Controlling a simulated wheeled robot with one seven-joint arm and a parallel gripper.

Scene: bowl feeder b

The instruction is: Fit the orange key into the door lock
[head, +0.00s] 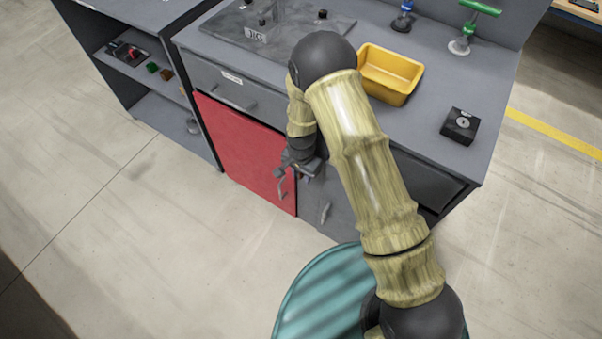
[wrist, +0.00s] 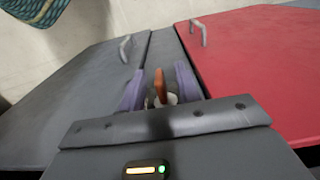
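The orange key (wrist: 160,87) stands between the two purple fingers of my gripper (wrist: 160,88) in the wrist view, with a visible gap on each side. The fingers are apart, one to the left and one to the right of the key. A pale round part (wrist: 172,98), perhaps the lock face, shows just behind the key; I cannot tell whether the key is seated in it. In the head view my gripper (head: 305,168) is low at the cabinet front, beside the red door (head: 240,145). The key and the door lock cannot be made out there.
A yellow bin (head: 390,75) and a black box with a round silver face (head: 462,124) stand on the grey worktop (head: 420,145). Door handles (wrist: 198,32) (wrist: 125,48) stick out near my gripper. A teal round thing (head: 310,290) is at the bottom. Floor at left is clear.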

